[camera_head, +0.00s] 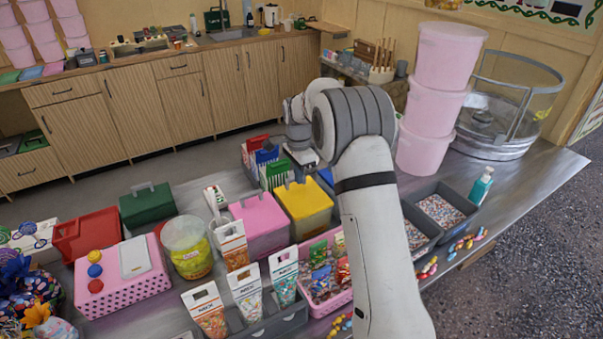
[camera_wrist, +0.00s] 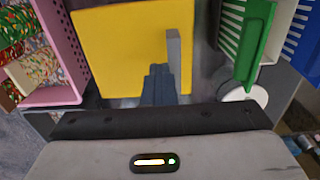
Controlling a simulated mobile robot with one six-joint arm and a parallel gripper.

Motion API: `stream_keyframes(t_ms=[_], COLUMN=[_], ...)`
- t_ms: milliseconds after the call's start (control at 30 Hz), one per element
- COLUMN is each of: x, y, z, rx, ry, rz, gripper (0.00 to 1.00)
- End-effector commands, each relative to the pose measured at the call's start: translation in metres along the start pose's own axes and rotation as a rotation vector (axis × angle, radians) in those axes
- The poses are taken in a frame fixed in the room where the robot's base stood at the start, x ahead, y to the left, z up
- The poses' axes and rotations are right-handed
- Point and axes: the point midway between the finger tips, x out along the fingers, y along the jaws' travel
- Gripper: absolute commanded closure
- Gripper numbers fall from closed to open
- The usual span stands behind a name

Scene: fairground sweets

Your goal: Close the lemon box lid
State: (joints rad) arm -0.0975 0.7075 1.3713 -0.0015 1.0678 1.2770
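The lemon box has a yellow lid (camera_head: 303,200) and stands right of the pink-lidded box in the head view. The lid (camera_wrist: 110,50) fills the upper middle of the wrist view, with a grey upright handle (camera_wrist: 174,55) on its right part. I cannot tell whether the lid is fully seated. My gripper (camera_wrist: 158,72) shows dark fingers close together, with nothing seen between them. They overlap the lid's near edge in the wrist view, just left of the handle; contact cannot be told.
A pink-lidded box (camera_head: 261,218) stands close left of the lemon box. Red, blue and green racks (camera_head: 274,172) stand behind it. A pink crate of sweets (camera_head: 325,284) lies in front. Pink tubs (camera_head: 437,100) are stacked at the right.

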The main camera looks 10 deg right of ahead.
Motion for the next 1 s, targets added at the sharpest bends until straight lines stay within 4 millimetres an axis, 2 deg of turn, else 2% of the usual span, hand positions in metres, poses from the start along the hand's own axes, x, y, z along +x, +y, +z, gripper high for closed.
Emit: stream_keyframes(t_ms=[233, 567, 800, 900, 1000], x=[0.005, 0.034, 0.035, 0.034, 0.032], y=[-0.009, -0.025, -0.028, -0.028, -0.028], z=[0.002, 0.003, 0.005, 0.006, 0.006], rx=[-0.001, -0.001, -0.003, -0.004, -0.004], ry=[0.001, -0.001, -0.002, -0.002, -0.002], rz=[-0.009, -0.011, -0.013, -0.013, -0.014], gripper=[1.00, 1.00, 1.00, 0.93, 0.93])
